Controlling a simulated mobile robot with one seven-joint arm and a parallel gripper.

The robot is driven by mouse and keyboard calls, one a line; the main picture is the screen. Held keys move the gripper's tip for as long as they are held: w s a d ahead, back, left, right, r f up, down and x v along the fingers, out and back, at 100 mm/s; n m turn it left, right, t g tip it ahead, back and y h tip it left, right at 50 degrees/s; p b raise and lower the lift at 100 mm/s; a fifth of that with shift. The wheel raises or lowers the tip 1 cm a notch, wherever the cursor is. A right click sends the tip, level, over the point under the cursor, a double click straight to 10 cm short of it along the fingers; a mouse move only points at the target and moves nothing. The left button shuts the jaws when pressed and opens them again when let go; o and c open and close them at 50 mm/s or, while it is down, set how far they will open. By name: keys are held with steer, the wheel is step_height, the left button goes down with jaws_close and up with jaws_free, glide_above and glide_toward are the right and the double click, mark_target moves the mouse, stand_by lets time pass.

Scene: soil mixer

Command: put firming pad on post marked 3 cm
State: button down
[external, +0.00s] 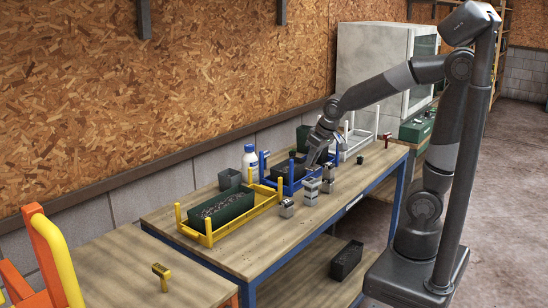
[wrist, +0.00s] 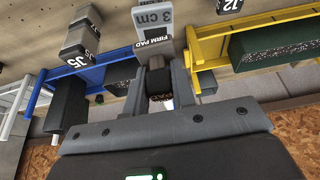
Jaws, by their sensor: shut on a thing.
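My gripper (wrist: 160,74) is shut on the firming pad (wrist: 154,42), a dark piece with a white "FIRM PAD" label. In the external view my gripper (external: 313,162) reaches down over the row of small grey posts, and the pad is hard to make out there. The post marked 3 cm (wrist: 153,15), a light grey block, stands just beyond the pad in the wrist view. It appears to be the middle grey post (external: 311,193) in the external view. The pad overlaps its near edge in the picture; I cannot tell whether they touch.
A blue rack (external: 290,187) is behind, and a yellow rack (external: 263,207) with a dark soil tray (external: 222,207) is at left. A white bottle (external: 250,160) stands at the back. The front bench strip is mostly clear.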

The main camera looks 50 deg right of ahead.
mark_target(314, 164)
steer(key=shift+f, duration=2.05)
steer(key=c, duration=1.2)
jaws_free()
steer(key=shift+f, duration=0.15)
steer(key=v, duration=1.1)
steer(key=s+d+t, duration=0.1)
steer(key=s+d, duration=0.3)
steer(key=s, duration=0.6)
steer(key=shift+s+d, duration=0.2)
steer(key=shift+s, duration=0.2)
